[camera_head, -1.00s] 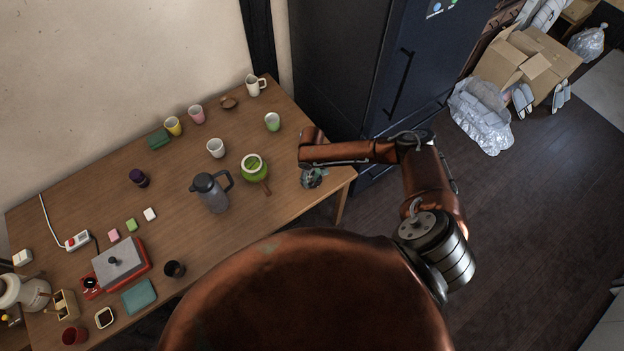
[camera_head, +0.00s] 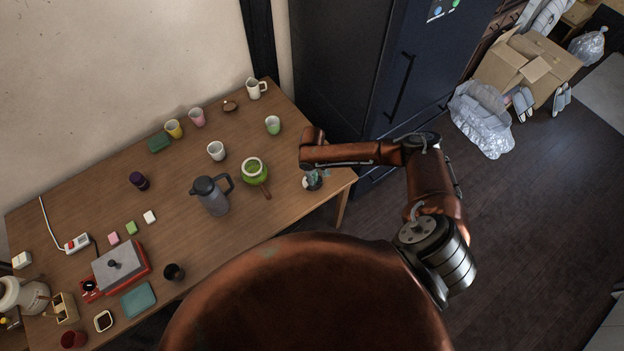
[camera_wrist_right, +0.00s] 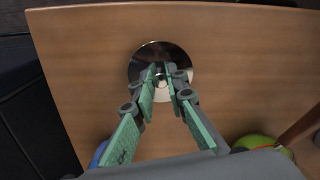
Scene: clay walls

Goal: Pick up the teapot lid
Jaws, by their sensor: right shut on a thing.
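The teapot lid is a round, shiny, mirror-like disc (camera_wrist_right: 183,54) with a small knob, lying near the edge of the wooden table in the right wrist view. In the head view only a small pale part of the lid (camera_head: 306,184) shows beside my right gripper (camera_head: 314,181). My right gripper (camera_wrist_right: 161,76) points down over the lid, its green-padded fingers shut on the knob at the middle. Lid and table look in contact, but I cannot tell for sure. My left gripper is not in view.
A green pot (camera_head: 254,178) with a wooden handle stands left of my right gripper. A grey jug (camera_head: 214,199) is farther left. A green cup (camera_head: 272,125) and a white cup (camera_head: 216,150) stand behind. Bare table (camera_head: 290,210) lies in front of the gripper. A dark fridge (camera_head: 345,70) rises behind.

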